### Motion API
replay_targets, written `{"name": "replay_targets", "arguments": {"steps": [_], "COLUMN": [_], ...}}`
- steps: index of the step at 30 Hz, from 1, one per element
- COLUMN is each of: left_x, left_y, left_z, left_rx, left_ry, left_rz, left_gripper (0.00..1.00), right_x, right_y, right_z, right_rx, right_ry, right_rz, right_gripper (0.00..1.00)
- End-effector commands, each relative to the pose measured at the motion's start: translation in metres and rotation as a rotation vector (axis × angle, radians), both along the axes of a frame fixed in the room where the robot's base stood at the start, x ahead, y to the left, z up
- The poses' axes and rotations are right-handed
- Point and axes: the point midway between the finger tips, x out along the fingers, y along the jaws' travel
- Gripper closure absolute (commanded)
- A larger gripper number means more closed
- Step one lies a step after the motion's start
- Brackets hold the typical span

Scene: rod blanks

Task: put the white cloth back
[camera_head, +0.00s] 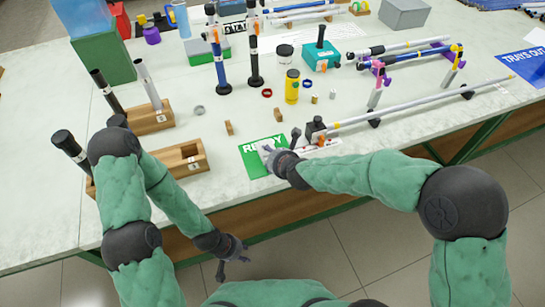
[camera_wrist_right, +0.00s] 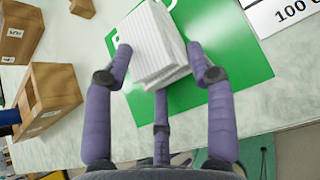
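The white cloth (camera_wrist_right: 158,45), a folded, ribbed stack, is over the green card (camera_wrist_right: 238,65) in the right wrist view. My right gripper (camera_wrist_right: 160,50) has a finger against each side of it and a third at its near edge. I cannot tell whether the cloth rests on the card or hangs just above it. In the head view, my right gripper (camera_head: 270,155) is at the green READY card (camera_head: 252,163), its hand hiding most of the cloth. My left gripper (camera_head: 234,260) is open and empty, low in front of the table edge.
Wooden blocks with holes (camera_head: 180,158) stand at the left. A long rod (camera_head: 425,104) lies on supports at the right.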

Motion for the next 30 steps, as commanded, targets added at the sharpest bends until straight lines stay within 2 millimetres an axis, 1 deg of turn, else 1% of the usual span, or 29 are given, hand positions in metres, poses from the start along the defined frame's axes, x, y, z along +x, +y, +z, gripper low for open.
{"name": "replay_targets", "arguments": {"steps": [1, 17, 20, 25, 30], "left_x": [0.000, 0.000, 0.000, 0.000, 0.000], "left_y": [0.000, 0.000, 0.000, 0.000, 0.000], "left_z": [-0.001, 0.001, 0.006, 0.022, 0.029], "left_rx": [0.000, 0.000, 0.000, 0.000, 0.000], "left_ry": [0.000, 0.000, 0.000, 0.000, 0.000], "left_rz": [0.000, 0.000, 0.000, 0.000, 0.000], "left_gripper": [0.60, 0.60, 0.60, 0.60, 0.60], "right_x": [-0.006, -0.004, -0.003, -0.004, -0.026], "right_y": [-0.001, -0.001, -0.001, -0.001, -0.010], "right_z": [-0.011, -0.006, -0.001, 0.013, 0.032], "right_rx": [-0.006, -0.004, -0.005, -0.003, -0.002], "right_ry": [0.019, 0.013, 0.012, 0.009, 0.009], "right_rz": [0.002, 0.001, 0.002, 0.001, 0.000], "right_gripper": [0.36, 0.36, 0.36, 0.36, 0.36]}}
